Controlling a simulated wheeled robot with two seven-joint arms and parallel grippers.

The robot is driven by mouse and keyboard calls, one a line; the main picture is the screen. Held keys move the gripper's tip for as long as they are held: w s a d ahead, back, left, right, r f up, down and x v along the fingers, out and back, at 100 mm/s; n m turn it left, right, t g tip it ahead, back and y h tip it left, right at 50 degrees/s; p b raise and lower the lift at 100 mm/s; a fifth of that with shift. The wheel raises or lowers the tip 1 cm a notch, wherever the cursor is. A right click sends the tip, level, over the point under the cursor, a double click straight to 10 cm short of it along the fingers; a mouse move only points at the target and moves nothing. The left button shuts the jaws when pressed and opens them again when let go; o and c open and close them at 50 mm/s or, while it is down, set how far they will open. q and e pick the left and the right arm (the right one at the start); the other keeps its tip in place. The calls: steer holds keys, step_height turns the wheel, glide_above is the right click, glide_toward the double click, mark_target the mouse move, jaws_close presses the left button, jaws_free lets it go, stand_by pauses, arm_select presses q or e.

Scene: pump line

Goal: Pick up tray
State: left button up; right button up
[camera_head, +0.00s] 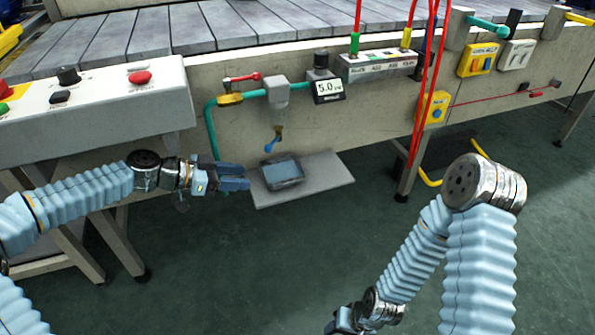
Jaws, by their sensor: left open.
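A small dark-rimmed tray (283,184) with a blue-grey inside sits on a flat grey shelf (325,181) below the pipework. My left gripper (246,178) is open and empty, just left of the tray, with its fingers pointing toward it. A small gap seems to separate the fingertips from the tray, though contact is hard to judge. My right gripper (342,322) is low at the bottom edge and partly cut off. Its fingers do not show clearly.
Above the tray hang a valve with a blue tip (272,142) and a gauge reading 5.0 (327,88). A control panel (100,105) stands at left. Red hoses (422,100) hang to the right. The green floor (300,245) in front is clear.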

arm_select(q)
glide_toward(288, 181)
steer(key=x, duration=0.2)
steer(key=shift+d+r, duration=0.1)
steer(key=shift+d, duration=0.25)
steer(key=x, duration=0.5)
steer(key=shift+w+f, duration=0.25)
steer(key=shift+f, duration=0.05)
steer(key=shift+c, duration=0.5)
jaws_close()
